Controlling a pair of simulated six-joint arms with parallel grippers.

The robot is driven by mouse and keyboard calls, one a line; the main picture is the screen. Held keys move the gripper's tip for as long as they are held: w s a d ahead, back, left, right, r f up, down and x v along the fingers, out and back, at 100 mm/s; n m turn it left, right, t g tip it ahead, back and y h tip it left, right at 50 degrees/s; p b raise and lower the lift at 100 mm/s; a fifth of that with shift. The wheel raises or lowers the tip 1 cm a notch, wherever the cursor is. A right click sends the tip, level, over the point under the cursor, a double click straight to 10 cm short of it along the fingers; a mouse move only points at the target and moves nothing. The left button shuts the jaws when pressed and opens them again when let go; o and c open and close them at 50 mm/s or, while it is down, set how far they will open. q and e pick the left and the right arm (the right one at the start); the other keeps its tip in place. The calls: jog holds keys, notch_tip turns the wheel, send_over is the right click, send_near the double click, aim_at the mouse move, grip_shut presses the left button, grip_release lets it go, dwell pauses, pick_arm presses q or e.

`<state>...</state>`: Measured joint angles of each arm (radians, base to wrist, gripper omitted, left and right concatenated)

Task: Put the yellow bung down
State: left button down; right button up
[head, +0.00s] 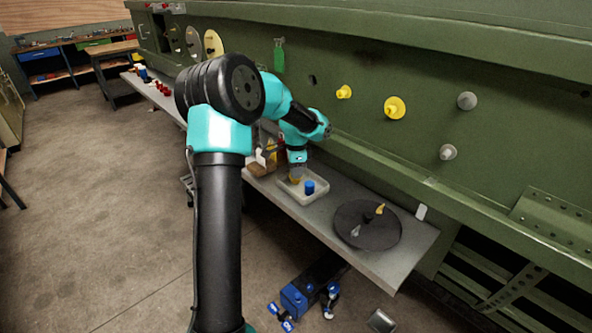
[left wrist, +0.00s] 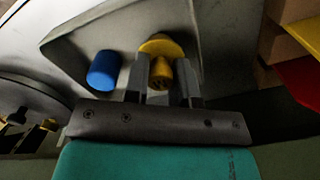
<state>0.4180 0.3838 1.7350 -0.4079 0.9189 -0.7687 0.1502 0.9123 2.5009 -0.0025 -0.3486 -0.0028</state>
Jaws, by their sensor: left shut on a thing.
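My left gripper (head: 296,174) reaches down over the pale tray (head: 312,199) on the grey bench. In the left wrist view, its two fingers (left wrist: 161,84) are shut on the yellow bung (left wrist: 161,46), a wide round flange with a narrower stem between the fingers. The bung is at or just above the tray floor; I cannot tell whether it touches. A blue cylinder (head: 309,187) stands in the tray beside the bung, apart from it. It also shows in the left wrist view (left wrist: 103,71). My right gripper is in neither view.
A dark round disc (head: 352,233) with a yellow piece and a grey piece lies on the bench, right of the tray. The green fuselage wall (head: 340,130) rises behind, with yellow plugs (head: 395,108) and grey plugs (head: 467,101) standing out. Bare bench (head: 405,264) lies near the right end.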

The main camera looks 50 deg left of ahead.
pick_arm(q)
jog(key=c, duration=0.9)
grip_release()
jog(key=shift+f, duration=0.1)
jog(key=shift+c, duration=0.2)
notch_tip(320, 180, up, 12)
notch_tip(320, 180, down, 12)
jog(key=shift+f, duration=0.1)
dwell(0.9)
